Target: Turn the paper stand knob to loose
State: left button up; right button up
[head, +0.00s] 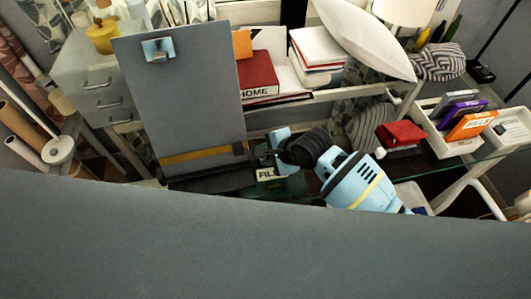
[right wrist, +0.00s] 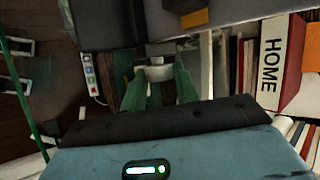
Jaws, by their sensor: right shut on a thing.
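The paper stand (head: 182,112) is a tall grey board with a metal clip at its top and a yellow-brown strip low down. It stands left of the middle in the head view. My right gripper (head: 259,158) reaches from the right to the board's lower right edge. In the right wrist view, the greenish fingers of my right gripper (right wrist: 160,82) are shut on a pale grey round knob (right wrist: 155,72) below the dark edge of the stand. The knob is hard to make out in the head view. My left gripper is not in view.
A white tray (head: 447,146) with boxes is at the right, beside a glass desk edge. Drawers (head: 98,88) stand at the left. A plain grey surface (head: 200,250) fills the bottom.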

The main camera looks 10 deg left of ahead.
jog(key=shift+s+f+t+y, duration=0.15)
jog(key=shift+t+y, duration=0.15)
jog(key=shift+t, duration=0.2)
jog(key=o, duration=1)
